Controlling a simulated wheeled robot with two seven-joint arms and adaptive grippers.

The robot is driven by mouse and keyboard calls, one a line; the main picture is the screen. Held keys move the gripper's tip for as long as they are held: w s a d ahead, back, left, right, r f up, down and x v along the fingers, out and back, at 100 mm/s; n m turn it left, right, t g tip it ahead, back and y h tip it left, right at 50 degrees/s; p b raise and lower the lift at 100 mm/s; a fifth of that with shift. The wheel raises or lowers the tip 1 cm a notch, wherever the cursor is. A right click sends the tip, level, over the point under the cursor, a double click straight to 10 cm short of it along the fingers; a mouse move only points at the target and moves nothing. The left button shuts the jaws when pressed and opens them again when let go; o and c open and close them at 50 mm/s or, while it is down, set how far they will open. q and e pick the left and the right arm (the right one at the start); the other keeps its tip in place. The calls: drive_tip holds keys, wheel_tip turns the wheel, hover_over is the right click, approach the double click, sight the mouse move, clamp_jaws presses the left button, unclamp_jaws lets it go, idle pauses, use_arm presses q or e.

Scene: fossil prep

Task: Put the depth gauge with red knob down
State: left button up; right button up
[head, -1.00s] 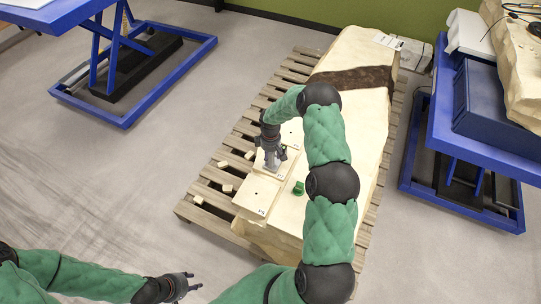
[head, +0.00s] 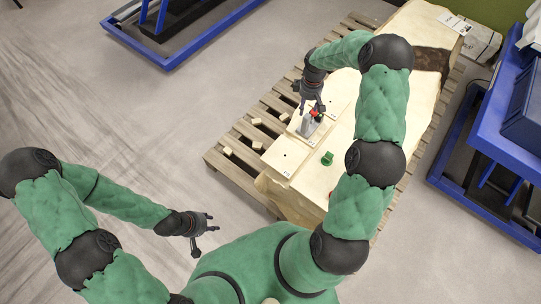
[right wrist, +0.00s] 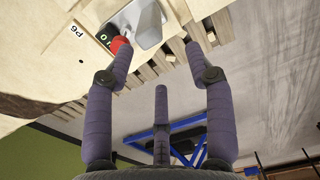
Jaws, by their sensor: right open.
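The depth gauge (head: 311,127), a grey block-like body with a red knob (head: 317,113), stands on a pale panel on top of the long stone block. My right gripper (head: 311,104) is open just above it in the head view. In the right wrist view the gauge (right wrist: 150,24) lies beyond the spread fingertips, and the left finger's tip overlaps the red knob (right wrist: 119,47). I cannot tell whether that finger touches it. My left gripper (head: 212,222) is open and empty over the floor, far from the gauge.
The stone block (head: 322,182) lies on a wooden pallet (head: 222,160) with several small wooden pieces. A green object (head: 327,158) sits on the block near the gauge. A blue lift table (head: 500,150) stands to the right.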

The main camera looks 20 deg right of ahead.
drive_tip(key=s+a+f+m+y, duration=0.1)
drive_tip(key=s+a+f, duration=0.25)
drive_tip(key=a, duration=0.35)
drive_tip(key=s+a+f+m+y, duration=0.1)
drive_tip(key=s+a+f, duration=0.1)
drive_tip(key=a+f, duration=0.3)
drive_tip(key=s+a+f+m+y, duration=0.1)
drive_tip(key=s+a+f, duration=0.15)
drive_tip(key=a, duration=0.55)
drive_tip(key=s+a+f+m, duration=0.1)
drive_tip(key=s+a+m, duration=0.1)
drive_tip(key=s+a, duration=0.3)
drive_tip(key=s+a+f+m, duration=0.1)
drive_tip(key=s+a+m, duration=0.1)
drive_tip(key=s+a, duration=0.4)
drive_tip(key=shift+s+m+y, duration=0.4)
drive_tip(key=shift+s, duration=2.2)
